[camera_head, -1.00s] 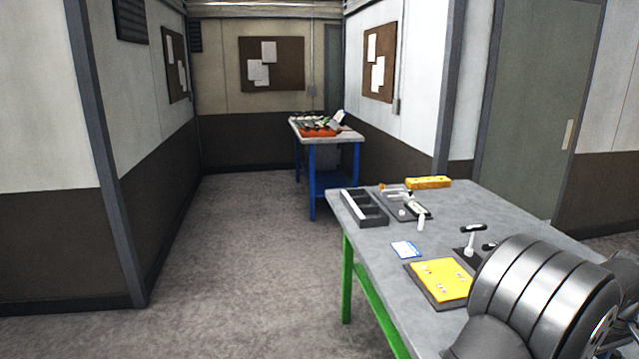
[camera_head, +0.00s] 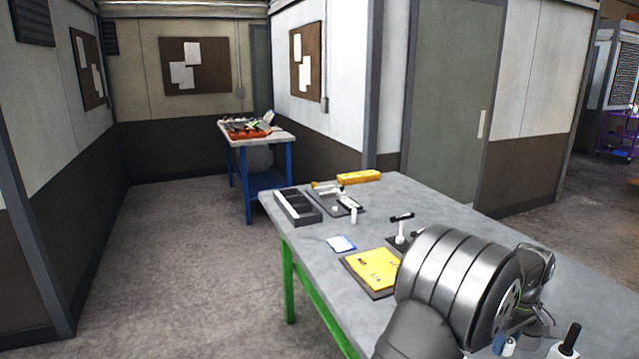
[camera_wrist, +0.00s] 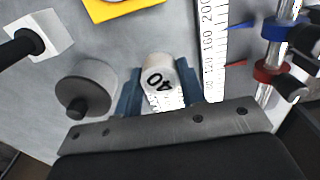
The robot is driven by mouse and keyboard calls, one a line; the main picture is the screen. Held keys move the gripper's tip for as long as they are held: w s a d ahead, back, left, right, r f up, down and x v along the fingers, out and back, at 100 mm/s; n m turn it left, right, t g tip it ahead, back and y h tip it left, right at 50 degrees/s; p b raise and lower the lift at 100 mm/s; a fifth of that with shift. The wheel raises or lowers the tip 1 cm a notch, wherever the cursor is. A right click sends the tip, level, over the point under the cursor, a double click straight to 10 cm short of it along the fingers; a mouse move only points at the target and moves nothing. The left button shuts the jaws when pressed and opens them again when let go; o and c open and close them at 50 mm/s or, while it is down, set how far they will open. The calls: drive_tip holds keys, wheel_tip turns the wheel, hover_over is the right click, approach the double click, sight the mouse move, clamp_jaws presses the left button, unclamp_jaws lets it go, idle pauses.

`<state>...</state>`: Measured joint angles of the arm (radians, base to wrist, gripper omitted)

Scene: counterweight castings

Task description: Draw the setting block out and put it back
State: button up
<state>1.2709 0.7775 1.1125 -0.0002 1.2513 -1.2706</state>
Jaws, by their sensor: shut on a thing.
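In the head view my gripper is mostly hidden behind my own arm, at the lower right.
In the wrist view, a grey cylinder with a black knob (camera_wrist: 86,88) and a white block with a black handle (camera_wrist: 36,38) stand left. The workbench (camera_head: 290,235) holds a yellow plate (camera_head: 375,268) and black tray (camera_head: 298,206).

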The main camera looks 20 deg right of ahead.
drive_tip(key=shift+f, duration=2.15)
drive_tip(key=shift+f, duration=0.35)
drive_tip(key=o, duration=0.9)
drive_tip(key=shift+r, duration=4)
drive_tip(key=shift+f, duration=0.15)
drive_tip(key=shift+f, duration=3.55)
